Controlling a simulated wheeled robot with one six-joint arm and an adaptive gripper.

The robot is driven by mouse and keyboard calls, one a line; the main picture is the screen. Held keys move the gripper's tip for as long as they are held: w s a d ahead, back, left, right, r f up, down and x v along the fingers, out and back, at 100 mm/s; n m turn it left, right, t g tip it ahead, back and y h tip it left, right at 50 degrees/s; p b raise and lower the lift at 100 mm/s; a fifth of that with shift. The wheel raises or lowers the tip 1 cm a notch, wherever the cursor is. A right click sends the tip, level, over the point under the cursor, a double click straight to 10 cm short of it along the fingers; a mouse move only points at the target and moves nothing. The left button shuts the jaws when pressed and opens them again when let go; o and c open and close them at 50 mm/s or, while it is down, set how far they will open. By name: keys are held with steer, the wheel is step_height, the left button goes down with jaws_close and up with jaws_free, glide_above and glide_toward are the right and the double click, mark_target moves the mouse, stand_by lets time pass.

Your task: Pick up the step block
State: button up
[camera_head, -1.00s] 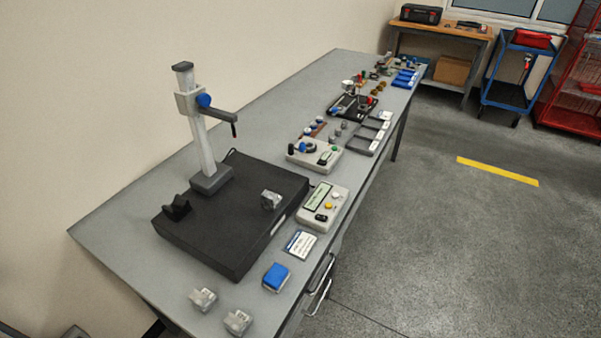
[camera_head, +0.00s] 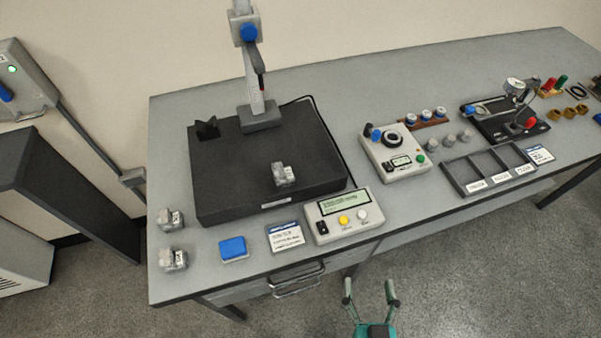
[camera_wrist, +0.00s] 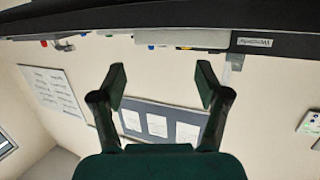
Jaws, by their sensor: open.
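A small grey metal block with a stepped shape (camera_head: 283,175) sits on the black surface plate (camera_head: 215,160), right of the foot of the height gauge. Two similar grey blocks, one farther back (camera_head: 170,220) and one nearer (camera_head: 173,259), sit on the bench at its left end. I cannot tell from their looks alone which is the step block. My gripper (camera_head: 370,290) is open and empty, in front of the bench and well away from all the blocks. The wrist view also shows my open gripper (camera_wrist: 161,75), with no block between its fingers.
The height gauge column (camera_head: 245,60) rises from the plate. A blue-topped box (camera_head: 233,248), a label card (camera_head: 285,237) and a display unit (camera_head: 344,213) line the bench front. A compartment tray (camera_head: 460,186) lies right. Bare bench shows left of the blue-topped box.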

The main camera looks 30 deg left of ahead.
steer(key=w+a+r+n+g+y, duration=0.1)
steer(key=w+a+r+n+y, duration=0.15)
steer(key=a, duration=0.45)
steer(key=n+g+y, duration=0.2)
glide_toward(286, 180)
steer(key=w, duration=0.1)
steer(key=shift+g+y, duration=0.25)
steer(key=shift+g, duration=0.05)
steer(key=x, duration=1.1)
steer(key=shift+a, duration=0.2)
